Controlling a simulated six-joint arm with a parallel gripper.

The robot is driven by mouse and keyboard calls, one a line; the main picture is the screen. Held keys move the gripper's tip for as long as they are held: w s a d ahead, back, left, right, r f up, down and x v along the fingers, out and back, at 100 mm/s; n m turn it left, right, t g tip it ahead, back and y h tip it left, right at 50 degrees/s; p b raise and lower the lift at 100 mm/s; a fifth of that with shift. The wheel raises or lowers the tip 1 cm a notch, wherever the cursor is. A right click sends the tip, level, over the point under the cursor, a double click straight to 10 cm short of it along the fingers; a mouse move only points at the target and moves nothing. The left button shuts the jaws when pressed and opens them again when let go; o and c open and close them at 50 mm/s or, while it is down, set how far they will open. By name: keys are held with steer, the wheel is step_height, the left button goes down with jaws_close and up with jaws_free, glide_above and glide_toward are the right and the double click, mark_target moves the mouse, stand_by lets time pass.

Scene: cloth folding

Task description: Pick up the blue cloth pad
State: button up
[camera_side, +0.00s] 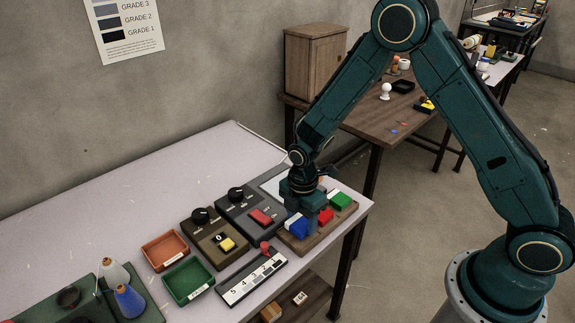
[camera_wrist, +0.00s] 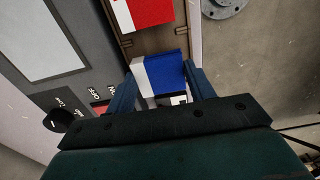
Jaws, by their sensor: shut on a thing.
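The blue cloth pad (camera_side: 296,227), blue with a white part, is at the front left end of the brown wooden tray (camera_side: 309,241). In the wrist view the blue cloth pad (camera_wrist: 166,70) sits between the two fingers of my gripper (camera_wrist: 163,88), which is shut on it. In the side view my gripper (camera_side: 303,211) points down over the pad and partly hides it. The pad is at the tray, and I cannot tell whether it is lifted clear.
A red pad (camera_side: 325,216) and a green pad (camera_side: 340,200) lie on the same tray. Left of it stand a grey panel with a red button (camera_side: 261,217), a brown box with a yellow button (camera_side: 227,243), and a numbered strip (camera_side: 252,277). The table edge is close on the right.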

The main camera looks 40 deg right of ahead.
mark_target(301, 223)
step_height(301, 223, up, 18)
steer(key=shift+r, duration=0.15)
stand_by(0.4)
stand_by(0.5)
